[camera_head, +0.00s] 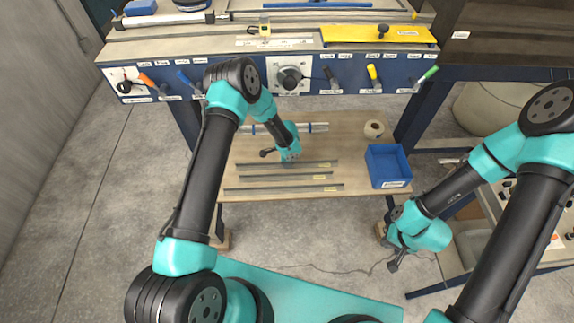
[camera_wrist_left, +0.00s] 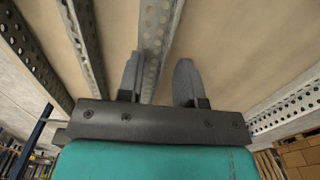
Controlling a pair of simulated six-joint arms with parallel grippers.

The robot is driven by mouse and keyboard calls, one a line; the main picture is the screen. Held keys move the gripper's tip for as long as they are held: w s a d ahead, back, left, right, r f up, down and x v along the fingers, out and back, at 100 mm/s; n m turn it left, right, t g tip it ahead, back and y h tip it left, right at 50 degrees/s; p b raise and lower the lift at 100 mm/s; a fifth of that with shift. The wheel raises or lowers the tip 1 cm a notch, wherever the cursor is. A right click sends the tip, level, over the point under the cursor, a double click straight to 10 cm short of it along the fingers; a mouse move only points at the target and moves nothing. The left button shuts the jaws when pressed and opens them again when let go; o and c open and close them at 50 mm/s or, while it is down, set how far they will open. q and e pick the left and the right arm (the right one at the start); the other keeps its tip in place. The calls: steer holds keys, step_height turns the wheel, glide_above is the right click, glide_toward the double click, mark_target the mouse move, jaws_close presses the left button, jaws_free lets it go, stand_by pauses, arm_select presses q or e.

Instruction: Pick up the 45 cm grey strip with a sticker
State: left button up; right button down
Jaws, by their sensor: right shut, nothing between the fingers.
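Three thin grey strips lie side by side on the wooden table: a back strip (camera_head: 310,164), a middle strip (camera_head: 300,176) and a front strip (camera_head: 285,189). My left gripper (camera_head: 267,153) is over the table just behind the back strip. In the left wrist view its fingers (camera_wrist_left: 158,80) are apart, with a perforated grey strip (camera_wrist_left: 164,38) showing between and beyond them. My right gripper (camera_head: 393,266) is shut and empty, low at the right, away from the strips.
Another metal strip (camera_head: 318,127) lies further back on the table. A tape roll (camera_head: 374,129) and a blue bin (camera_head: 388,164) stand at the right. A blue-fronted bench (camera_head: 225,77) with labelled tools rises behind. The table's front edge is close to the front strip.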

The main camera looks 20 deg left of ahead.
arm_select(q)
steer(key=shift+c, duration=0.5)
jaws_close()
